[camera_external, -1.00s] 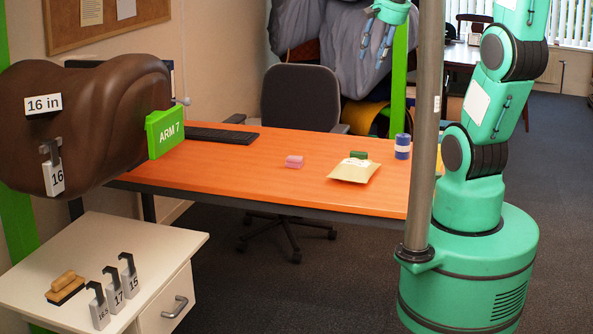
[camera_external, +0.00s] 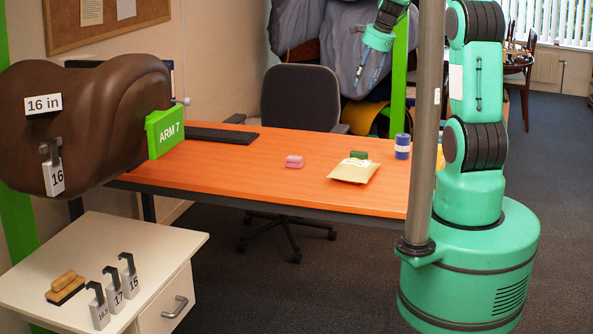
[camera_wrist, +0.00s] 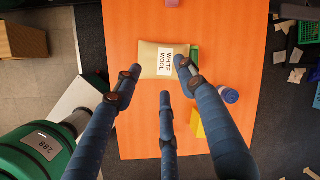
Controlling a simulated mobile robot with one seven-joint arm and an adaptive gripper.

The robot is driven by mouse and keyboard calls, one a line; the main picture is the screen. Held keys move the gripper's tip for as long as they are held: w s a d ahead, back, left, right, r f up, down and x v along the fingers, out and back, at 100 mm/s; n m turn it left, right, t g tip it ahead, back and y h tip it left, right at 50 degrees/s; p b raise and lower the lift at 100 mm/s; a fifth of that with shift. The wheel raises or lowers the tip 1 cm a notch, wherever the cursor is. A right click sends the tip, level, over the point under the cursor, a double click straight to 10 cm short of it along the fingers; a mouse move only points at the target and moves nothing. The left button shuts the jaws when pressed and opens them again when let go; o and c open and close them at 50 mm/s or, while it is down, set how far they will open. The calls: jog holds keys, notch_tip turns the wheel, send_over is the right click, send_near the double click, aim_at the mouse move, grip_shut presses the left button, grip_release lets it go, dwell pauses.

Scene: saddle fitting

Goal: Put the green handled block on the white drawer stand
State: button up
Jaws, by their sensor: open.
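The green handled block (camera_external: 358,155) is on the orange table, mostly hidden behind a cream packet. In the wrist view only a strip of the green block (camera_wrist: 194,52) shows beside the packet. The white drawer stand (camera_external: 150,240) is at the lower left in the external view, with a grey-handled drawer.
The cream "white wool" packet (camera_external: 354,171) lies against the green block. A pink block (camera_external: 294,162) and a blue-white roll (camera_external: 402,146) are on the table, as is a yellow block (camera_wrist: 197,123). The stand holds a brush (camera_external: 65,288) and several numbered hooks (camera_external: 115,284); its middle is clear.

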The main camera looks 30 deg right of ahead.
jog(key=w+d+f+m, duration=0.4)
jog(key=d+f, duration=0.1)
jog(key=f, duration=0.4)
jog(key=w+d+f+m+y+p, duration=0.1)
jog(key=w+d+f+m, duration=0.3)
jog(key=f, duration=0.5)
jog(key=shift+w+d+f, duration=0.3)
jog(key=shift+w+d, duration=0.15)
jog(key=shift+d, duration=0.8)
jog(key=b, duration=0.2)
send_over(359, 152)
jog(key=s+d, duration=0.1)
jog(key=s, duration=0.1)
jog(key=shift+w+f, duration=0.2)
jog(key=shift+f, duration=3.8)
jog(key=shift+d+b+x, duration=0.2)
jog(key=shift+b+x, duration=0.15)
jog(key=shift+x, duration=0.95)
jog(key=shift+d+b+x, duration=0.15)
jog(key=shift+b+x, duration=0.15)
jog(key=shift+x, duration=1)
jog(key=shift+f, duration=0.1)
